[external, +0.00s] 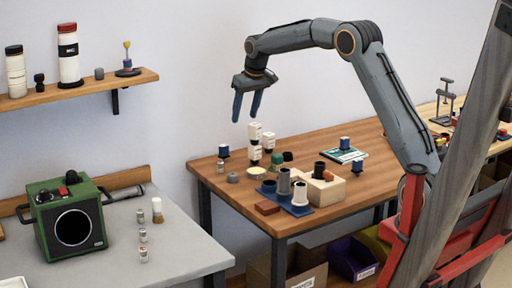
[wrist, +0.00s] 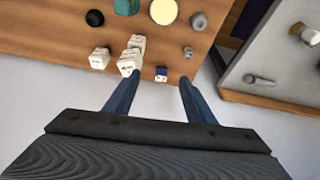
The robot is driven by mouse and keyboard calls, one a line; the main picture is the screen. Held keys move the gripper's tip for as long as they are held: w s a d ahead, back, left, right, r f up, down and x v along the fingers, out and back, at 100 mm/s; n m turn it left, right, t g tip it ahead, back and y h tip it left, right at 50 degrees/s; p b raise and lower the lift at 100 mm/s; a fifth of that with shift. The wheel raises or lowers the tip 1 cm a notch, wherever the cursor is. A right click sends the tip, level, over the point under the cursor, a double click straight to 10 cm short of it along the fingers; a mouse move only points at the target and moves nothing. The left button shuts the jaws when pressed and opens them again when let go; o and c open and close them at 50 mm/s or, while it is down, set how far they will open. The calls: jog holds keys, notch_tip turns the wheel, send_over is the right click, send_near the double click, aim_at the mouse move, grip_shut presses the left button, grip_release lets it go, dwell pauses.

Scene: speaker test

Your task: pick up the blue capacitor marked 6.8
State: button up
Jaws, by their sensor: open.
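Several small blue parts with pale ends stand on the wooden table in the external view: one at the back left edge (external: 223,151), one by a booklet (external: 345,143), and one farther front (external: 357,166). The markings are too small to read, so I cannot tell which is the 6.8 capacitor. My gripper (external: 245,118) is open and empty, pointing down above the table's back left part. In the wrist view a blue part (wrist: 161,74) stands near the table edge and appears between the fingers of my gripper (wrist: 157,78), beyond and below them.
Stacked white blocks (external: 254,152) stand close right of the back left blue part; they also show in the wrist view (wrist: 127,62). Grey cylinders stand on a blue tray (external: 302,209) beside a wooden block (external: 328,189). A green speaker box (external: 38,222) sits on the grey bench.

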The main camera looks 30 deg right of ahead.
jog(key=b, duration=0.3)
send_over(224, 146)
jog(key=s, duration=0.2)
jog(key=f, duration=0.1)
jog(key=shift+t, duration=0.4)
jog(key=f, duration=1)
jog(key=shift+s+a+p, duration=0.1)
jog(key=shift+a+p, duration=0.1)
jog(key=shift+p, duration=0.1)
jog(key=shift+w+d+p+x, duration=0.15)
jog(key=shift+x, duration=1.6)
jog(key=shift+w+d+p+x, duration=0.15)
jog(key=shift+x, duration=1.6)
jog(key=shift+r, duration=0.1)
jog(key=shift+c, duration=0.4)
jog(key=c, duration=1.1)
